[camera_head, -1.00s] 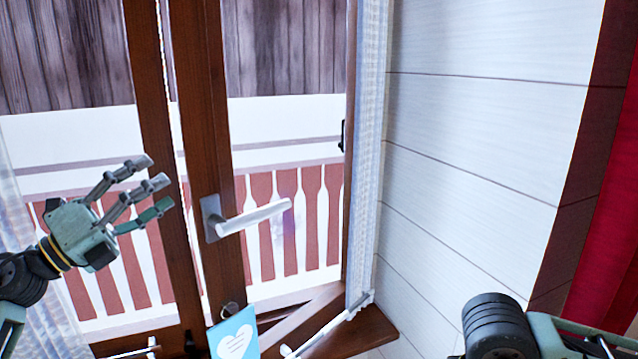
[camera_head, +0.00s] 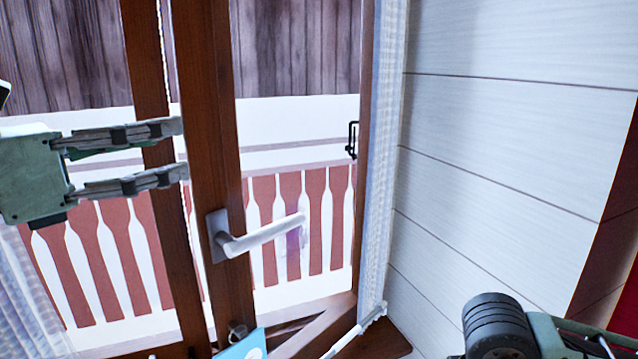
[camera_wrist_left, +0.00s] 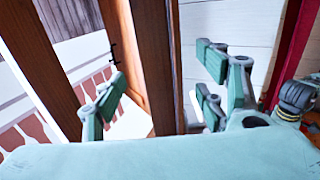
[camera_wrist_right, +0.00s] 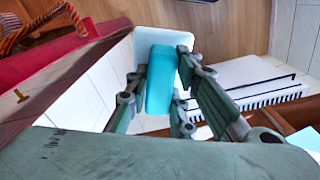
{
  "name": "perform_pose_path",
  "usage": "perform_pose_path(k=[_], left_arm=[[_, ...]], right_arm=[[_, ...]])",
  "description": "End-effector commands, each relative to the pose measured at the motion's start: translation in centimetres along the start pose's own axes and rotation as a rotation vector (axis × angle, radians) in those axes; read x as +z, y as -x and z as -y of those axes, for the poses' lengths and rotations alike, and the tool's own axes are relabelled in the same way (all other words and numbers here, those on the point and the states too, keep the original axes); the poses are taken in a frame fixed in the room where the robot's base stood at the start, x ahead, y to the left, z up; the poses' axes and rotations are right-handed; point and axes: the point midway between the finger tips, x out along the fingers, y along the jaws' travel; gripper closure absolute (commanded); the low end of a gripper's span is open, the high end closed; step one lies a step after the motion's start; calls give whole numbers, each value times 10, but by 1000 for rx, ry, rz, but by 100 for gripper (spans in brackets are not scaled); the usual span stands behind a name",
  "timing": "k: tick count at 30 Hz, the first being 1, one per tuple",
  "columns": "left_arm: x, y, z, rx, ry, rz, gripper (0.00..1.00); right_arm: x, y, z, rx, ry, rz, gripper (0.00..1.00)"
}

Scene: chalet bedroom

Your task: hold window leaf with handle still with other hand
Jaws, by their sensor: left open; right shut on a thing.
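The window leaf (camera_head: 208,110) has a brown wooden frame and glass. A silver lever handle (camera_head: 265,234) is on its upright and points right. My left gripper (camera_head: 185,150) is open and empty, with its fingertips just left of that upright, above handle height. In the left wrist view brown wood (camera_wrist_left: 150,60) shows between and beyond the open fingers; contact cannot be told. My right gripper (camera_wrist_right: 168,78) is shut on a teal block-like thing (camera_wrist_right: 160,85), seen in the right wrist view. In the head view that gripper is outside the picture.
A pale blue card (camera_head: 245,347) hangs low on the leaf. A white curtain (camera_head: 380,170) and a white plank wall (camera_head: 500,150) stand to the right. A sheer curtain (camera_head: 30,300) is at left. Behind the glass is a red-slatted balcony rail (camera_head: 290,215).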

Motion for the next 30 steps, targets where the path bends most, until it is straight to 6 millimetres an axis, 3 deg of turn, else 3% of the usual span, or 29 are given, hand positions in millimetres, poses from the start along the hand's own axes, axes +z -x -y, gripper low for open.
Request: perform_pose_path(k=[3, 15, 28, 30], left_arm=[[5, -19, 2, -5, 2, 1, 34], [2, -67, 1, -3, 2, 2, 34], [0, -75, 1, -2, 1, 2, 34], [0, -75, 1, -2, 1, 2, 39]], right_arm=[[0, 16, 0, 0, 0, 0, 100], [0, 36, 0, 0, 0, 0, 100], [0, 38, 0, 0, 0, 0, 100], [0, 38, 0, 0, 0, 0, 100]])
